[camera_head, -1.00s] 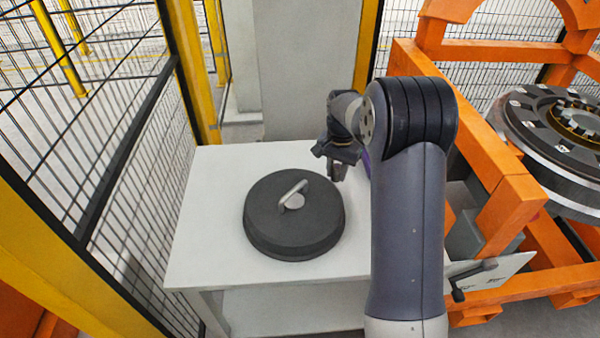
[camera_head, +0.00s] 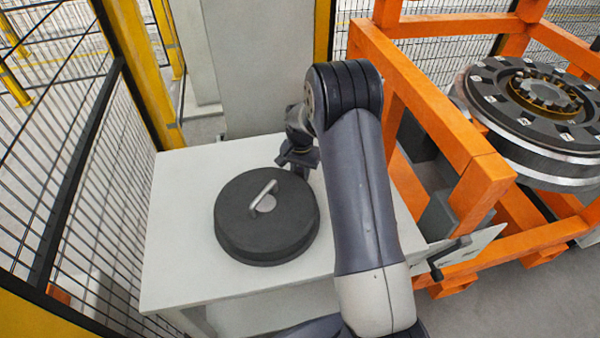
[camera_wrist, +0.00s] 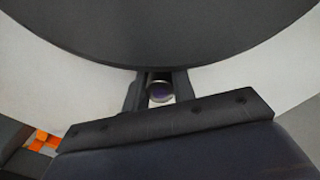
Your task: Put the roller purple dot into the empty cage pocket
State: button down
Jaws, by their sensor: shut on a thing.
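My gripper (camera_head: 298,166) is over the back right part of the white table, behind the dark round lid. The rest of the roller is hidden between the fingers. In the head view I cannot make out the roller. The bearing with its cage (camera_head: 548,93) lies at the right on the orange frame, well apart from my gripper. The empty pocket is too small to tell.
The dark lid (camera_head: 245,228) with a metal handle lies on the white table (camera_head: 180,255). It fills the top of the wrist view (camera_wrist: 160,30). The orange frame (camera_head: 440,120) stands between table and bearing. A mesh fence (camera_head: 60,160) runs along the left.

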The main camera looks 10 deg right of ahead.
jog(key=shift+f, duration=0.35)
jog(key=shift+f, duration=0.1)
jog(key=shift+f, duration=0.15)
jog(key=c, duration=1.2)
grip_release()
jog(key=shift+o, duration=0.2)
